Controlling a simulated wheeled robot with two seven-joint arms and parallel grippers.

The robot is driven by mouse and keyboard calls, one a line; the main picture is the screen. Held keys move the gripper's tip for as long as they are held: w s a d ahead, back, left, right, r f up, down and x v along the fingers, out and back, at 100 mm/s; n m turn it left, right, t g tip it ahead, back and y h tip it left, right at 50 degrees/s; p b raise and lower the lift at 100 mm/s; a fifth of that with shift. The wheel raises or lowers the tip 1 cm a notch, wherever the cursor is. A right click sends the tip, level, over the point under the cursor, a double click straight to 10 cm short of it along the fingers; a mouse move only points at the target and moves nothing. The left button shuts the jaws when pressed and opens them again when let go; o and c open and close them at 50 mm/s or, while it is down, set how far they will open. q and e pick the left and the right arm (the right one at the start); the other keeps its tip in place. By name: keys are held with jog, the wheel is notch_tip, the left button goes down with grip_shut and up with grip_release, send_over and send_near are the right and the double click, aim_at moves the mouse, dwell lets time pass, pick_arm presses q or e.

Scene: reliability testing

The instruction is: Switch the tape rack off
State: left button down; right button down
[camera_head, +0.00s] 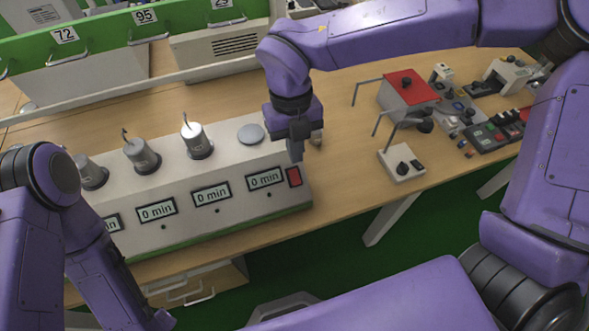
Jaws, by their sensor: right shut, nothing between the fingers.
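The tape rack (180,231) is a long white box on the wooden table, with a row of "0 min" displays and metal weights along its top. A red rocker switch (294,176) sits at the right end of its front face. My right gripper (296,154) points down just above this switch, shut and empty. I cannot tell whether its tip touches the rack or the switch. My left arm comes in at the left and covers the rack's left end. My left gripper does not show.
Right of the rack stand a red-topped box (408,88) with thin rods and a small white box (402,165) with a black knob. Several small devices crowd the table's right end. Green-framed units (85,75) stand behind. Bare table lies between the rack and the red-topped box.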

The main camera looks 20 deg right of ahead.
send_over(295, 184)
notch_tip(295, 184, down, 6)
jog(key=shift+w+d+f+p, duration=0.1)
jog(key=shift+w+f+p, duration=0.15)
jog(key=shift+f, duration=0.55)
jog(key=shift+w+f+p, duration=0.1)
jog(key=shift+f+p, duration=0.25)
jog(key=shift+f, duration=0.4)
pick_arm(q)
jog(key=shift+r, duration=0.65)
